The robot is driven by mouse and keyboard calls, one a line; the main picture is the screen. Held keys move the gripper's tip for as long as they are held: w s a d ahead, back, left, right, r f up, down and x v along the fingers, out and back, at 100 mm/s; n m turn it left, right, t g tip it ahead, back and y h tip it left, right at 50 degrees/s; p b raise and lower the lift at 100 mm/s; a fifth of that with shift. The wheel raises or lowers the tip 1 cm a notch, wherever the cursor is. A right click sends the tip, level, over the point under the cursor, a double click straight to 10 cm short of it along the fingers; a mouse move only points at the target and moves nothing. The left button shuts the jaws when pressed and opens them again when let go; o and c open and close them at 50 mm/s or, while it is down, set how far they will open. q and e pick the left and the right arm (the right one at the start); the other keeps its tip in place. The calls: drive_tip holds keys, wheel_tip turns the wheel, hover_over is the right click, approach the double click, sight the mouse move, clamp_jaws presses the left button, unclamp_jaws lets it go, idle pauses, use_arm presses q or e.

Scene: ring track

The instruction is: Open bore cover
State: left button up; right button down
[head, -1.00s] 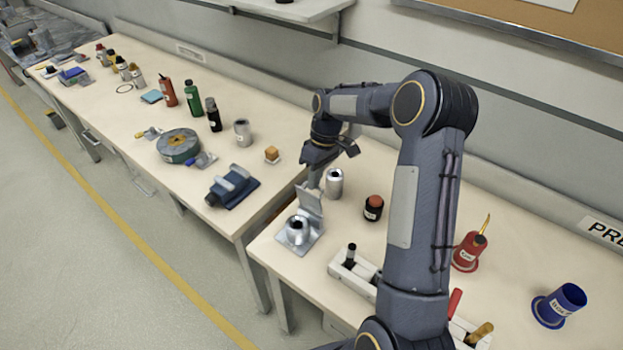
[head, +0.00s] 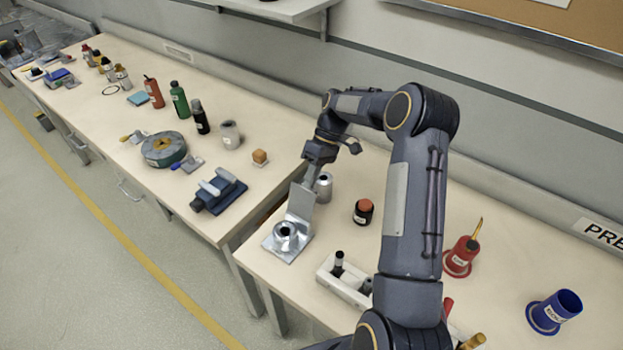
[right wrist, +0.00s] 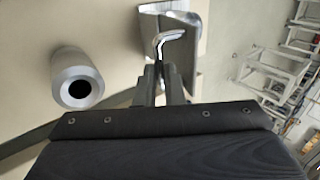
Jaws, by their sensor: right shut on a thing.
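The bore fixture is a silver metal base plate (head: 271,243) with a round bore boss (head: 285,232), near the left end of the nearer bench. Its hinged cover (head: 300,203) stands raised behind the boss, so the bore's dark hole shows from above. My right gripper (head: 310,176) is at the cover's upper edge, shut on the cover. In the right wrist view its fingers (right wrist: 162,84) reach to the cover (right wrist: 185,52) and its bent shiny tab (right wrist: 170,38); the exact contact is partly hidden. My left gripper is not in view.
A silver cylinder (head: 323,187) stands close behind the cover and shows in the right wrist view (right wrist: 76,80). A dark jar with an orange top (head: 363,212) and a white rack (head: 345,282) stand to the right. A gap separates the other bench.

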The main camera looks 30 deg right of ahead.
drive_tip(key=shift+s+a+f, duration=0.1)
drive_tip(key=shift+s+f, duration=0.1)
drive_tip(key=shift+f, duration=0.2)
drive_tip(key=c, duration=1.5)
unclamp_jaws()
drive_tip(key=shift+w, duration=0.15)
drive_tip(key=shift+r, duration=0.15)
drive_tip(key=shift+b+v, duration=0.6)
drive_tip(key=shift+v, duration=3.3)
drive_tip(key=shift+c, duration=0.5)
